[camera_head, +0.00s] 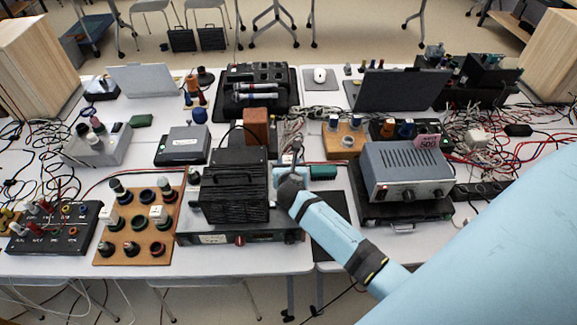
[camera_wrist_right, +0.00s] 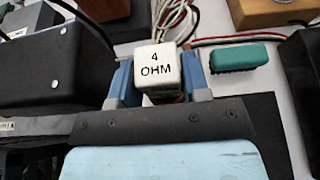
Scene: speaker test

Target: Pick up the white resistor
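The white resistor (camera_wrist_right: 160,72) is a small block marked "4 OHM" in the right wrist view. It sits between the two blue fingers of my right gripper (camera_wrist_right: 160,85), one on each side. No clear gap shows, but I cannot tell whether they press on it. In the head view my right gripper (camera_head: 290,168) is right of a black ribbed box, and the resistor is not clearly visible there. My left gripper is not in view.
The black ribbed box (camera_head: 235,188) stands close to the left of my right gripper. A green block (camera_wrist_right: 234,56) lies to its right, near loose wires. A grey power supply (camera_head: 405,172) stands further right. The table is crowded with boxes and cables.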

